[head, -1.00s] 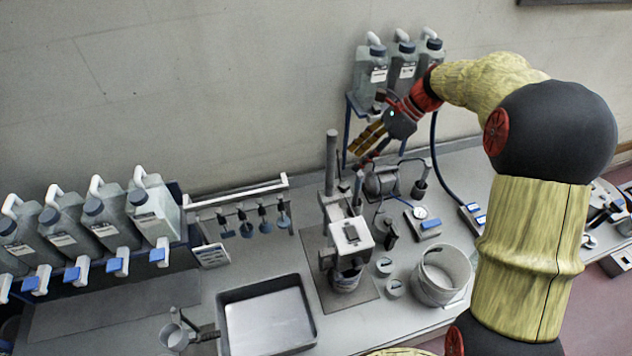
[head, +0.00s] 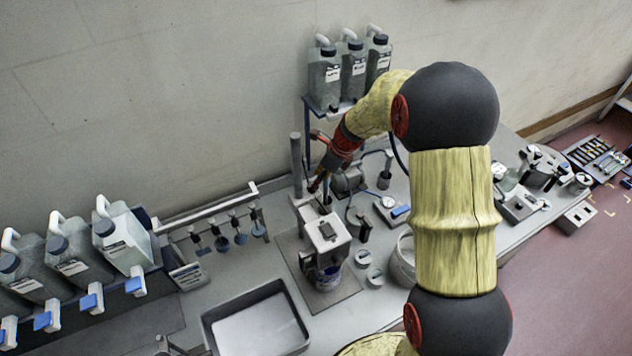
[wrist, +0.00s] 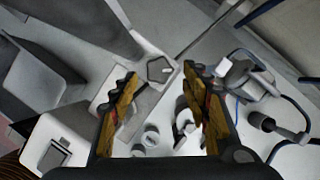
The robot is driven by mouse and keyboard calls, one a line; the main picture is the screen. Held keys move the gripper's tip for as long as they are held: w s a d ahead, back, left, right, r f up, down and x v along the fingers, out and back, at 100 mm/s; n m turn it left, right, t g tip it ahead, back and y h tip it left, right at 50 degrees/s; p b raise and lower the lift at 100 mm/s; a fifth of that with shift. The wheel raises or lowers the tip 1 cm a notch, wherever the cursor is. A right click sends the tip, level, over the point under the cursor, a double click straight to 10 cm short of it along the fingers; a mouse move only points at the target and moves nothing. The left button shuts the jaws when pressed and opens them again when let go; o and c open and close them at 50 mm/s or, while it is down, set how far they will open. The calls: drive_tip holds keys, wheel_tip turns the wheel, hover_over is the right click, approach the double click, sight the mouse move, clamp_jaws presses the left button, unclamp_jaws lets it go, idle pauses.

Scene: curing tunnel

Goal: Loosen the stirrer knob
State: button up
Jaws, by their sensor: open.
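The stirrer (head: 326,236) stands on its grey base plate, with a white head above a container. In the wrist view, a grey five-sided part that looks like the stirrer knob (wrist: 160,69) shows just beyond and between my fingertips. My gripper (head: 318,184) is behind and above the stirrer head in the head view, partly hidden by my own wrist. In the wrist view my gripper (wrist: 160,80) is open, with one yellow-and-black finger on each side and nothing held. I cannot tell the exact gap to the knob; no contact shows.
The stirrer's upright post (head: 296,165) rises close to the left of my gripper. A small motor-like unit (head: 346,178) stands close on the right. Jugs on a wall shelf (head: 322,106) are above. A tray (head: 210,335) and hanging paddles (head: 222,242) are to the left.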

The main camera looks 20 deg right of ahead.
drive_tip(key=shift+x, duration=0.9)
drive_tip(key=shift+c, duration=1.4)
drive_tip(key=shift+r, duration=0.1)
drive_tip(key=c, duration=0.7)
drive_tip(key=shift+c, duration=0.9)
